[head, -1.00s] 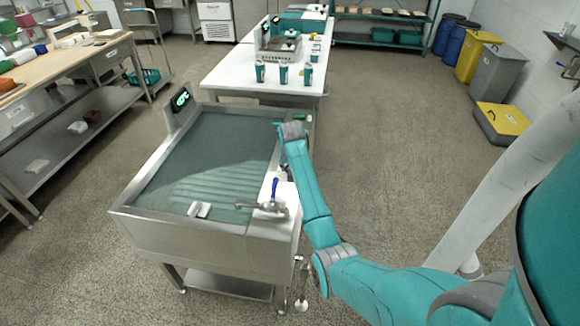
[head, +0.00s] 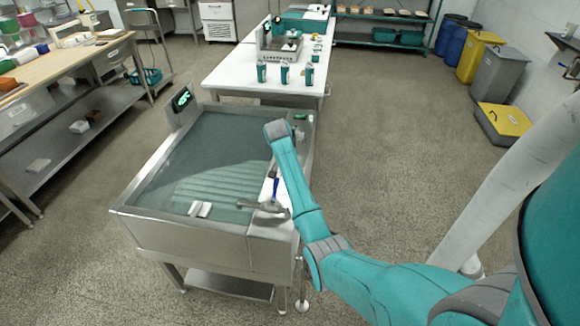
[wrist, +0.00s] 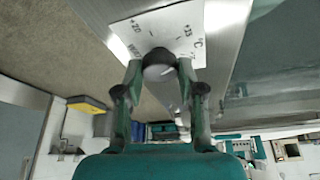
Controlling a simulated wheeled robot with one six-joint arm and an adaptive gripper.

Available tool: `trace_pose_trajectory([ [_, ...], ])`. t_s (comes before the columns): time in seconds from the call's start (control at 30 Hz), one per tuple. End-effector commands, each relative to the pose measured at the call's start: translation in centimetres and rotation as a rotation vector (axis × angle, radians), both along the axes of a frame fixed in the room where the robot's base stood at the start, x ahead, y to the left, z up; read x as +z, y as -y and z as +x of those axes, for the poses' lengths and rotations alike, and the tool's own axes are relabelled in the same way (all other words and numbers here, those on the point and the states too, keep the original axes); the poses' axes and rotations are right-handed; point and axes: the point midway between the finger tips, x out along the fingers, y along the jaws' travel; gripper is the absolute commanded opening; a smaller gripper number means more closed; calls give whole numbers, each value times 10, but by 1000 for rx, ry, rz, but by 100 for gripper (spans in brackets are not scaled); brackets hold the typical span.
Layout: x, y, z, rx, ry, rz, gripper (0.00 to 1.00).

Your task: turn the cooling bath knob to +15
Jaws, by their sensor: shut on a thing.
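The cooling bath (head: 185,232) is a steel tank of blue-green liquid in the head view. In the wrist view its dark round knob (wrist: 158,62) stands on a white label plate (wrist: 160,28). The plate carries +20 on the left and another mark, possibly +15, on the right; the lettering is blurred. My gripper (wrist: 158,74) has one finger on each side of the knob and is shut on it. The knob's pointer cannot be made out. In the head view my arm hides the knob and most of the gripper.
A green-lit display (head: 182,98) stands at the bath's back left corner; its figures are hard to read. A tap with a blue lever (head: 275,188) is close to my arm. A white table (head: 240,75) with teal cups is behind.

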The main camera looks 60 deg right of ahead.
Motion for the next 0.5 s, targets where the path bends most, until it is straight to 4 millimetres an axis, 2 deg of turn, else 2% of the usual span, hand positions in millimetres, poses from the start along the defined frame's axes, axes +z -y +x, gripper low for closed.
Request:
trace_pose_trajectory([
  [0.3,-1,-1,0,1,-1,3,4],
  [0.33,-1,-1,0,1,-1,3,46],
  [0.4,-1,-1,0,1,-1,2,63],
  [0.5,-1,-1,0,1,-1,2,63],
])
